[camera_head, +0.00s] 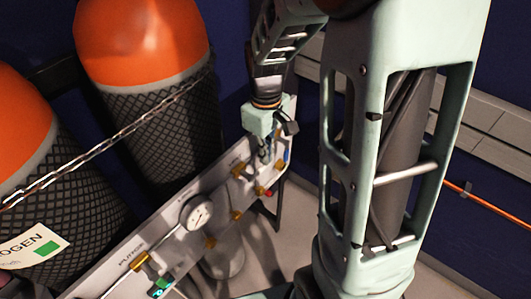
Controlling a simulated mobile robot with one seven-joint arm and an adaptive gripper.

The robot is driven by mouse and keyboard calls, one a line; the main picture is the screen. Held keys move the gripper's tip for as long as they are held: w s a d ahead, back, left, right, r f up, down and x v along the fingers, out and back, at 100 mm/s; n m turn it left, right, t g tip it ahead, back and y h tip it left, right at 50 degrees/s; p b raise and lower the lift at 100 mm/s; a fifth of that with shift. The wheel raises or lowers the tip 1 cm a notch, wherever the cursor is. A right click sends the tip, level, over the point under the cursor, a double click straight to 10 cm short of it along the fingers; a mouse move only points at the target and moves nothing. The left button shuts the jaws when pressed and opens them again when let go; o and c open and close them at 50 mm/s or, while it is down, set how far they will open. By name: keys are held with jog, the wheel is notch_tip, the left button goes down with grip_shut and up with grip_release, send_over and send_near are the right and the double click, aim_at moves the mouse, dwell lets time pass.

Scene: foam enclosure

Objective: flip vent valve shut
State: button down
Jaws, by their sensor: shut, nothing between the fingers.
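A pale valve panel (222,195) runs diagonally from the lower left up to the middle. It carries several brass fittings and a round white gauge (197,212). A small blue part (287,158), possibly a valve handle, shows at the panel's far upper end. A small red part (269,192) sits below it. I cannot tell which fitting is the vent valve, as no vent label is readable. My gripper (264,158) is shut and empty, pointing down at the panel's upper end, close to a brass fitting (239,170). I cannot tell whether it touches anything.
Two orange-topped cylinders in black mesh (165,120) stand behind the panel at the left. A chain (115,137) crosses in front of them. An orange hose (490,206) runs along the wall at right. My arm hides much of the right side.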

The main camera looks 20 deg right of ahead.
jog(key=shift+w+d+f+g+y, duration=0.15)
jog(key=shift+d+f+g+y, duration=0.1)
jog(key=shift+f+g+y, duration=0.3)
jog(key=shift+w+d+f+g+y+p, duration=0.1)
jog(key=shift+d+f+g+y+p, duration=0.2)
jog(key=shift+y, duration=0.35)
notch_tip(320, 180, down, 2)
jog(key=g+y, duration=0.2)
jog(key=shift+w+y, duration=0.15)
jog(key=shift+y, duration=0.15)
jog(key=shift+f+b, duration=0.6)
jog(key=shift+f, duration=0.3)
